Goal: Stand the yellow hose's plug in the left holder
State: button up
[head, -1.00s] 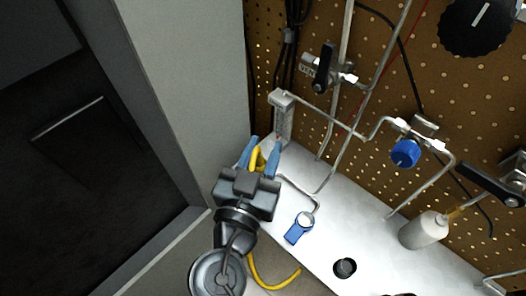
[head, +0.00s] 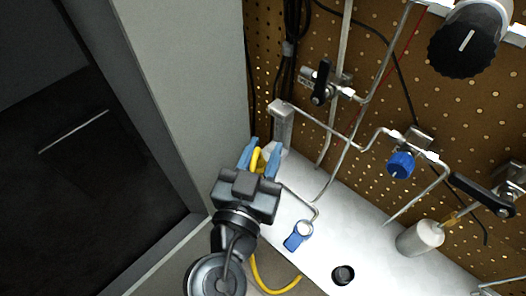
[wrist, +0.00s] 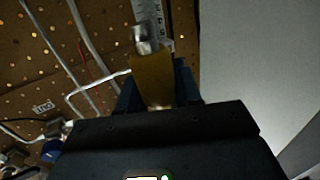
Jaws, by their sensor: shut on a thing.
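My gripper (head: 261,157) is shut on the yellow hose (head: 257,161), near the far left end of the white shelf. In the wrist view the hose (wrist: 153,80) is between the fingers, with its metallic plug (wrist: 145,38) sticking out beyond them. A pale, rounded piece (head: 273,150) shows just behind the fingers; I cannot tell whether it is the left holder or whether the plug touches it. The hose's lower part (head: 271,286) hangs in a loop below the shelf's front edge.
The white shelf (head: 325,236) carries a blue-handled fitting (head: 298,236), a black round piece (head: 343,275) and a white cylinder (head: 420,238). A grey upright block (head: 282,124) and metal tubes stand behind my gripper, before the brown pegboard (head: 385,105). A grey cabinet wall (head: 185,90) is close on the left.

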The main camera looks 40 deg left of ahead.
jog(key=s+d+b, duration=0.2)
jog(key=d, duration=0.8)
jog(key=s+d+b, duration=0.2)
jog(key=d, duration=0.9)
jog(key=shift+s+d+f+b, duration=0.2)
jog(key=shift+s+f+b, duration=0.2)
jog(key=shift+f, duration=0.05)
jog(key=shift+w+a+f, duration=0.1)
jog(key=shift+w+f, duration=0.15)
dwell(0.6)
jog(key=shift+w+a+f, duration=0.1)
jog(key=shift+w+f, duration=0.15)
jog(key=shift+w+a+f+b, duration=0.1)
jog(key=shift+w+f+b, duration=0.2)
jog(key=shift+b, duration=0.1)
jog(key=shift+f+b, duration=1.1)
jog(key=shift+b, duration=0.25)
dwell(1.7)
